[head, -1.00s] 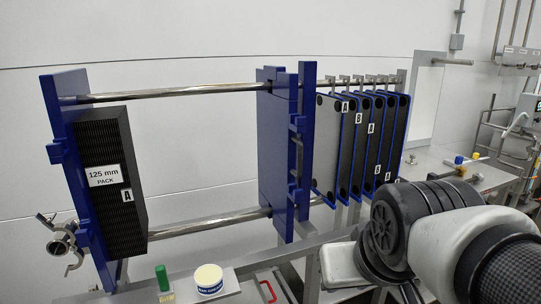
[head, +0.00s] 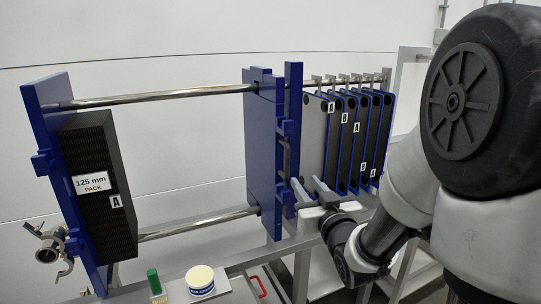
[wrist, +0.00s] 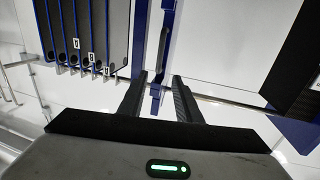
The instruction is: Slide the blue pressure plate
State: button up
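The blue pressure plate (head: 262,150) hangs upright between the two rails, right of the pack. A dark vertical handle bar (head: 287,155) is on its right side. In the wrist view, which looks upside down, the handle (wrist: 162,48) and the blue edge of the plate (wrist: 169,22) show beyond my fingers. My gripper (head: 308,186) is low, just right of the plate, with its fingers apart and nothing visible held. In the wrist view my gripper (wrist: 160,88) has both fingers spread, with the handle beyond the gap. I cannot tell any contact.
A black 125 mm pack (head: 97,215) stands against the blue end plate (head: 62,190) at left. Several hanging plates (head: 314,145) stand close to my gripper at right. The upper rail (head: 160,97) is clear between pack and pressure plate.

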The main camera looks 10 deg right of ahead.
aim_at(288, 159)
jog(key=w, duration=0.5)
jog(key=w+a, duration=0.1)
jog(key=w, duration=0.5)
jog(key=w+a, duration=0.1)
jog(key=w, duration=0.5)
jog(key=shift+c, duration=0.4)
grip_shut()
